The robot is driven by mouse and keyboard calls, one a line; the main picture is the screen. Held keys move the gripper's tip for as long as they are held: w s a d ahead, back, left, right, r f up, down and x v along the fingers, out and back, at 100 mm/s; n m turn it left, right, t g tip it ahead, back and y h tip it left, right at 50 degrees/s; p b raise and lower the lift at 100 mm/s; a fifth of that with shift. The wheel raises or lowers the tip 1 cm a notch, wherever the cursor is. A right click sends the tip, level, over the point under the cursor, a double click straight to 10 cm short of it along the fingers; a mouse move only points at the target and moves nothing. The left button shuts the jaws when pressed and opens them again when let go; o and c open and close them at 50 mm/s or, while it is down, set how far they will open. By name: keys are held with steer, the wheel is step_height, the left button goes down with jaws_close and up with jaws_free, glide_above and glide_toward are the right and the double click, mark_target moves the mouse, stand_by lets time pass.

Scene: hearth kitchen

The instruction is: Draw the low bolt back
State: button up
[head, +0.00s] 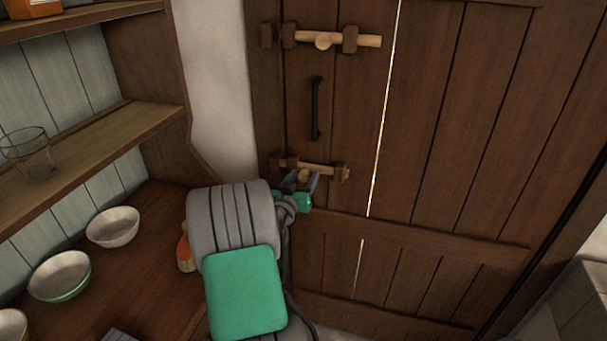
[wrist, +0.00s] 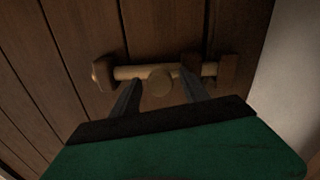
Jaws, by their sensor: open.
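The low bolt (head: 321,169) is a pale wooden bar with a round knob, held in dark brackets on the plank door (head: 350,120). It also shows in the wrist view (wrist: 129,72). My gripper (head: 303,180) is at this bolt. In the wrist view my gripper (wrist: 161,92) is open, with one dark finger on each side of the knob (wrist: 160,82). A gap shows on the knob's right side. I cannot tell whether the left finger touches it. The bar's right end in the head view is at the right bracket (head: 341,172).
A higher bolt (head: 366,40) and a black handle (head: 316,108) are on the door above. Shelves on the left hold a glass (head: 28,153) and bowls (head: 112,227). A pale wall (head: 223,90) stands between shelves and door.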

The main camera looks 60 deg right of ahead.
steer(key=shift+d, duration=0.3)
steer(key=shift+c, duration=0.3)
jaws_close()
stand_by(0.9)
